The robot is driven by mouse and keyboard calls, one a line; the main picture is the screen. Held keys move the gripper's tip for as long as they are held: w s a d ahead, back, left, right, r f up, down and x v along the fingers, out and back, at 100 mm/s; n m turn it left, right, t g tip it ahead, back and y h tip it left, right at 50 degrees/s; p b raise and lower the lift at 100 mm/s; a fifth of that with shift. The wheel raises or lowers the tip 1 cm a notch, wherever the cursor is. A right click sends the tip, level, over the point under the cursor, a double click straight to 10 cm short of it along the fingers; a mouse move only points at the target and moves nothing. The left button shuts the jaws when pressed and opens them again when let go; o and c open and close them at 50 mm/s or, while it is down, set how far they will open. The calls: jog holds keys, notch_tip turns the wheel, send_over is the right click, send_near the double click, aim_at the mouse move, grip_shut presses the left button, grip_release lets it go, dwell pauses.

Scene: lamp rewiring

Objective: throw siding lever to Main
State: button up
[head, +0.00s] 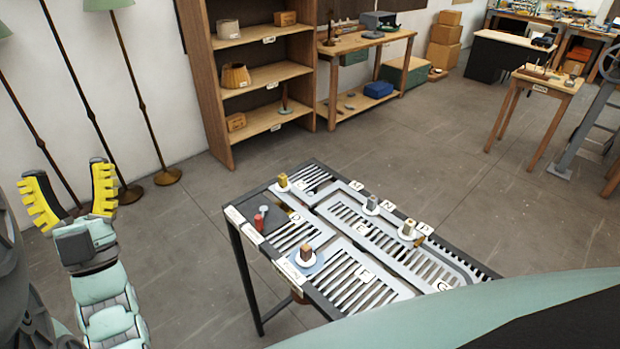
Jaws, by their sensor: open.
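My gripper (67,178) is at the left, with its two yellow fingers spread open and pointing up. It is empty and well apart from the track table (239,227). At the table's left end is a dark panel (272,228) with a small red upright piece (259,222) and a pale knob (264,210) beside it. These may be the siding lever, but they are too small to tell which way it is thrown. Small white labels lie by the panel, and their words are not readable.
On the table, small blocks on round white bases stand among slotted grey tracks, including a brown block (306,252) and a yellow one (283,180). Floor lamps (140,90) and a wooden shelf (262,77) stand behind. Bare floor (180,250) lies between my gripper and the table.

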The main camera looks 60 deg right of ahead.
jog(key=w+d+f+m+g+h+b, duration=0.1)
jog(key=d+f+g+b, duration=0.4)
jog(key=f, duration=0.5)
jog(key=d+f+m+g+b, duration=0.1)
jog(key=d+f+g+b, duration=0.2)
jog(key=d+f+b, duration=0.55)
jog(key=g+y+b, duration=0.3)
jog(key=g+b, duration=0.3)
jog(key=b, duration=0.3)
send_near(258, 223)
jog(key=shift+m, duration=0.3)
jog(key=p+x, duration=0.1)
jog(key=x, duration=0.5)
jog(key=shift+w+d, duration=0.1)
jog(key=shift+w, duration=0.1)
jog(key=shift+b+x, duration=0.6)
jog(key=shift+x, duration=1.85)
grip_shut()
